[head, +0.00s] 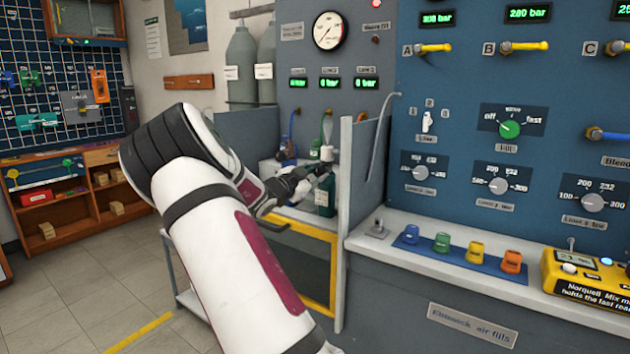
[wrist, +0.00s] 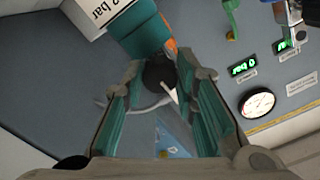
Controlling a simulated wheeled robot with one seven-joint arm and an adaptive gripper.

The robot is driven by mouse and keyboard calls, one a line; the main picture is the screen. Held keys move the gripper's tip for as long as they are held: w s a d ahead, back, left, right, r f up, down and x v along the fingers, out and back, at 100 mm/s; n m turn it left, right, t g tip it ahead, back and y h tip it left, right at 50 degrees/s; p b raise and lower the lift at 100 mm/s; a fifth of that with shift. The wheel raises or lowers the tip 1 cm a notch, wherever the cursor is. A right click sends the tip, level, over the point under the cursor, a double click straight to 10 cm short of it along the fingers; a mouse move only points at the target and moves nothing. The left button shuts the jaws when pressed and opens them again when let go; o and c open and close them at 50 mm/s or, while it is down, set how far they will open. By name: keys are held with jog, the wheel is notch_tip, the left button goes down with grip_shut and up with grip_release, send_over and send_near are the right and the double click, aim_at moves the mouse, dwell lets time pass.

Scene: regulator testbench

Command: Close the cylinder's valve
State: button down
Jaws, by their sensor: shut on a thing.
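The cylinder (wrist: 140,32) shows in the wrist view as a teal body with a white label ending in "bar". Its valve knob (wrist: 160,72) is dark and round with a white pointer mark. My gripper (wrist: 162,82) has its teal-padded fingers on both sides of this knob and is shut on it. In the head view, my gripper (head: 302,182) reaches into the fill bay beside a dark green cylinder (head: 325,196). The contact itself is too small to tell there.
A grey side panel (head: 346,215) and a yellow-framed front (head: 305,232) bound the bay. Tall grey cylinders (head: 242,62) stand behind. A round gauge (head: 329,31) and green displays sit on the back wall. Coloured caps (head: 442,242) stand on the counter at right.

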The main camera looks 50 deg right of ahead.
jog(key=shift+m+b, duration=0.3)
jog(key=shift+m, duration=0.2)
jog(key=c, duration=1.3)
grip_release()
jog(key=shift+a, duration=0.1)
jog(key=a, duration=0.8)
jog(key=s+a, duration=0.1)
jog(key=a, duration=0.2)
jog(key=shift+a, duration=0.4)
jog(key=shift+w, duration=0.1)
